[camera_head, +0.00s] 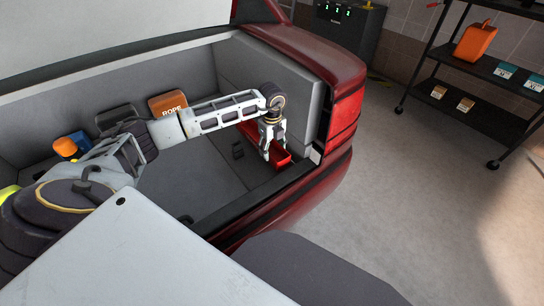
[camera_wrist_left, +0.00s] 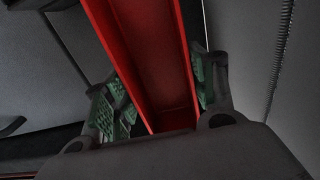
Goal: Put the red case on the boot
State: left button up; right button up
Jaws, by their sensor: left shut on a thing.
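The red case (camera_head: 281,158) is in the right end of the car's grey boot (camera_head: 203,166), close to the side wall and the rear sill. In the left wrist view the red case (camera_wrist_left: 147,50) runs lengthwise between the green-padded fingers. My left gripper (camera_head: 273,152) points down over it and is shut on it. The gripper hides part of the case, and I cannot tell whether the case touches the boot floor. The wrist view shows the gripper's fingers (camera_wrist_left: 160,95) on both sides of the case. My right gripper is not in view.
An orange box marked ROPE (camera_head: 168,103), a dark case (camera_head: 115,117) and a blue-and-orange item (camera_head: 70,145) lie at the boot's back left. The red car body (camera_head: 335,115) edges the boot. A black shelf rack (camera_head: 470,75) stands at the right, with clear floor before it.

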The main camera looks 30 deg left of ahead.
aim_at(272, 155)
pick_arm(q)
notch_tip(272, 155, down, 3)
jog(key=shift+f+b, duration=0.2)
jog(key=shift+b, duration=0.15)
jog(key=shift+f, duration=0.55)
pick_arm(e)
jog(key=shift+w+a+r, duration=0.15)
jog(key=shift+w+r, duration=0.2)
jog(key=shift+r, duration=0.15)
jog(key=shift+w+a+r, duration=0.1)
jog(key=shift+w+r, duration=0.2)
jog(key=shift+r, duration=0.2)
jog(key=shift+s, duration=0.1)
pick_arm(q)
jog(key=o, duration=1)
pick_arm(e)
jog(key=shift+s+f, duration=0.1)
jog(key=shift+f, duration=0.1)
